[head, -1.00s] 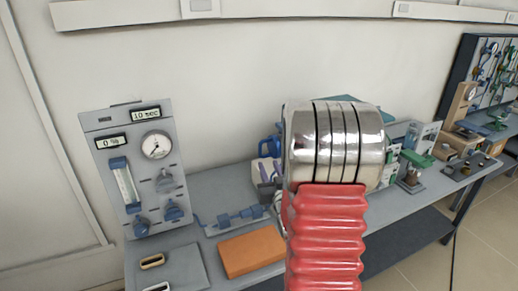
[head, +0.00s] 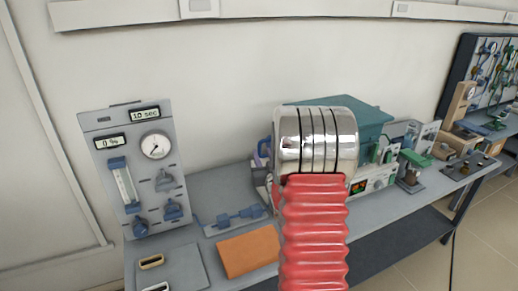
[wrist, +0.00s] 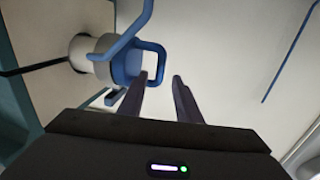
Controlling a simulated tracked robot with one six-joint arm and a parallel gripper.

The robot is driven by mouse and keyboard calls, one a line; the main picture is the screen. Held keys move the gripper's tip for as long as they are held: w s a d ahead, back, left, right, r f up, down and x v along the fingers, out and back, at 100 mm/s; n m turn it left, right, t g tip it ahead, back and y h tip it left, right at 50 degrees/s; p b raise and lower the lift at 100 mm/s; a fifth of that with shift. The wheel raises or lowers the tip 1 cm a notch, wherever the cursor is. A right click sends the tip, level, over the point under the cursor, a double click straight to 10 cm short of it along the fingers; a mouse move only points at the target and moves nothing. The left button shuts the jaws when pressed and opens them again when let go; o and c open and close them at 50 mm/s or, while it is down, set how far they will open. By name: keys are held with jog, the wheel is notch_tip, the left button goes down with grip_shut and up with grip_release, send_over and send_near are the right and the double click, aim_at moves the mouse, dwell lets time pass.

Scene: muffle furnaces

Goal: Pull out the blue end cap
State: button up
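The blue end cap (wrist: 124,62) shows in the wrist view at the upper left, on the end of a pale cylinder. It has a blue loop handle (wrist: 161,60) on its right side. My gripper (wrist: 160,82) is open in the wrist view, its two dark fingers apart with nothing between them. The left fingertip is close to the lower end of the handle; I cannot tell whether they touch. In the head view my arm hides most of this area, and only a bit of blue (head: 265,145) shows left of it.
A teal-topped furnace (head: 368,118) stands behind my arm on the grey bench. A gauge panel (head: 128,170) stands at the left. An orange block (head: 248,251) and a tray with blue fittings (head: 238,214) lie in front. A small green-topped device (head: 412,168) stands to the right.

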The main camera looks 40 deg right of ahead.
aim_at(260, 149)
jog(key=shift+x, duration=2.9)
jog(key=shift+c, duration=0.3)
grip_shut()
